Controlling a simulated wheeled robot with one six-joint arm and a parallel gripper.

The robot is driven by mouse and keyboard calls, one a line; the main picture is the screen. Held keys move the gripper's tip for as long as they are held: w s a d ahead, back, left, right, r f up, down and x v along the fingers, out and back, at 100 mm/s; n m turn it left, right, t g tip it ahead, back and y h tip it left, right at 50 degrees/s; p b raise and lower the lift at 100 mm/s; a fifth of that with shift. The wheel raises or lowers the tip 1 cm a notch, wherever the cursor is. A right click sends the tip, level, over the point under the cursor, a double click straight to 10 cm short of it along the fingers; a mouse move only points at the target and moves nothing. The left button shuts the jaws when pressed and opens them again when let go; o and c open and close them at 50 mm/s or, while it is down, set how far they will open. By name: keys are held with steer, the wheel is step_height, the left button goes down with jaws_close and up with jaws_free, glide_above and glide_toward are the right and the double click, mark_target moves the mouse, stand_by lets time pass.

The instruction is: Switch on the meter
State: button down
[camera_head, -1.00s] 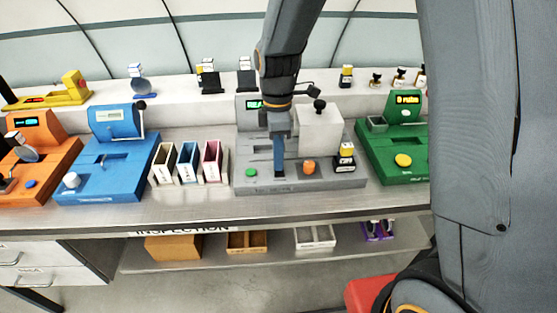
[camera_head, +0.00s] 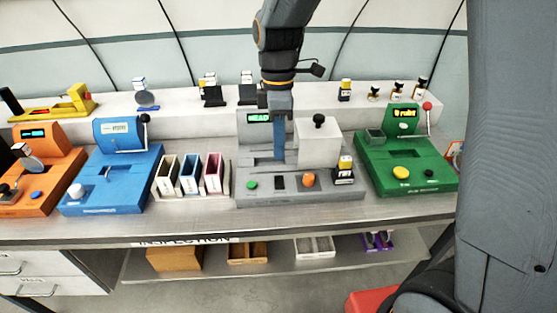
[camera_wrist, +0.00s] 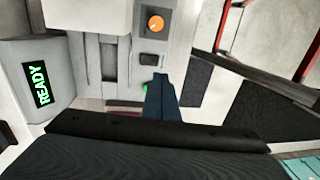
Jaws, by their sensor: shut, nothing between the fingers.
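The grey meter (camera_head: 300,193) stands mid-bench. Its lit display (camera_head: 258,118) shows green letters, partly hidden by my arm; in the wrist view the display (camera_wrist: 41,85) reads READY. A black rocker switch (camera_head: 280,182) sits on its front, between a green button (camera_head: 251,185) and an orange knob (camera_head: 309,179). My gripper (camera_head: 279,158) is shut and empty, its blue fingers pointing down above the meter, behind the rocker in the picture. In the wrist view the fingertips (camera_wrist: 160,78) appear beside the rocker (camera_wrist: 149,59) and partly cover the green button (camera_wrist: 145,87).
A green machine (camera_head: 407,170) stands right; three bins (camera_head: 190,177), a blue machine (camera_head: 112,180) and an orange one (camera_head: 36,180) stand left.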

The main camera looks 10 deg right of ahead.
steer(key=r, duration=0.3)
steer(key=r+b, duration=0.1)
steer(key=shift+s+r, duration=0.25)
steer(key=s+d+f+m+t+b, duration=0.1)
steer(key=s+d+f+m, duration=0.3)
steer(key=m, duration=0.4)
steer(key=s+d+f+m+t+b, duration=0.1)
steer(key=s+d+f+m, duration=0.3)
steer(key=d+f+m, duration=0.3)
steer(key=d+m, duration=0.1)
steer(key=m, duration=0.1)
steer(key=shift+d+m+t, duration=0.3)
steer(key=shift+d+t, duration=0.1)
steer(key=shift+s+a, duration=0.1)
